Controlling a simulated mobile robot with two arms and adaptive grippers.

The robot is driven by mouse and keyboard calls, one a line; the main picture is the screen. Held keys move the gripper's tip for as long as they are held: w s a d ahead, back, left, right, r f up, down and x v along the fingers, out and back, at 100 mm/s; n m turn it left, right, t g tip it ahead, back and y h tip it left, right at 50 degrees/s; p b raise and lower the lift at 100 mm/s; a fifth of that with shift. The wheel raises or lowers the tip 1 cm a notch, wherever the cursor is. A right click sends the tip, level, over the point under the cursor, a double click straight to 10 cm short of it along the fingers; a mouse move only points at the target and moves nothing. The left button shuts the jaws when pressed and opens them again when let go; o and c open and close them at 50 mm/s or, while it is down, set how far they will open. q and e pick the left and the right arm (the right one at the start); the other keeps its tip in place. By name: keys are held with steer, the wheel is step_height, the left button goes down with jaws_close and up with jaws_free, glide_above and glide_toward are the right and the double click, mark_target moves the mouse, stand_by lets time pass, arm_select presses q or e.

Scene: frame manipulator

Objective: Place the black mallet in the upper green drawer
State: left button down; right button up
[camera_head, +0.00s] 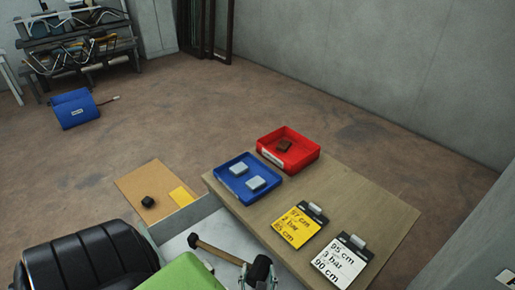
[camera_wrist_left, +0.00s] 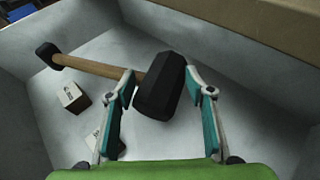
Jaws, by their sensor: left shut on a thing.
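The mallet has a black head (camera_wrist_left: 160,88) and a light wooden handle with a black end. In the wrist view the handle points to the upper left. In the head view the mallet (camera_head: 216,251) lies across the open drawer (camera_head: 197,229), whose inside is pale grey; its front is hidden, so I see no green on it. My left gripper (camera_wrist_left: 163,98) is shut on the mallet at its head, with one finger on each side; it also shows in the head view (camera_head: 259,281). I cannot tell whether the mallet touches the drawer floor. My right gripper is not in view.
Small boxes (camera_wrist_left: 72,97) lie in the drawer. On the wooden tabletop (camera_head: 355,197) are a blue tray (camera_head: 240,196), a red tray (camera_head: 310,151), a yellow clipboard (camera_head: 300,228) and a white clipboard (camera_head: 342,262). A brown board (camera_head: 140,184) carries a small black object.

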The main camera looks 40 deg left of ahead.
arm_select(q)
steer(key=x, duration=0.2)
steer(key=shift+w+a+f, duration=0.1)
steer(key=shift+w+a, duration=0.1)
steer(key=w+a+f, duration=0.2)
steer(key=shift+w+a+f, duration=0.1)
steer(key=shift+w+f, duration=0.1)
steer(key=shift+f, duration=0.1)
steer(key=c, duration=1)
jaws_free()
steer(key=shift+f, duration=0.1)
steer(key=shift+o, duration=0.2)
steer(key=shift+s, duration=0.1)
steer(key=b+v, duration=0.1)
steer(key=v, duration=1.1)
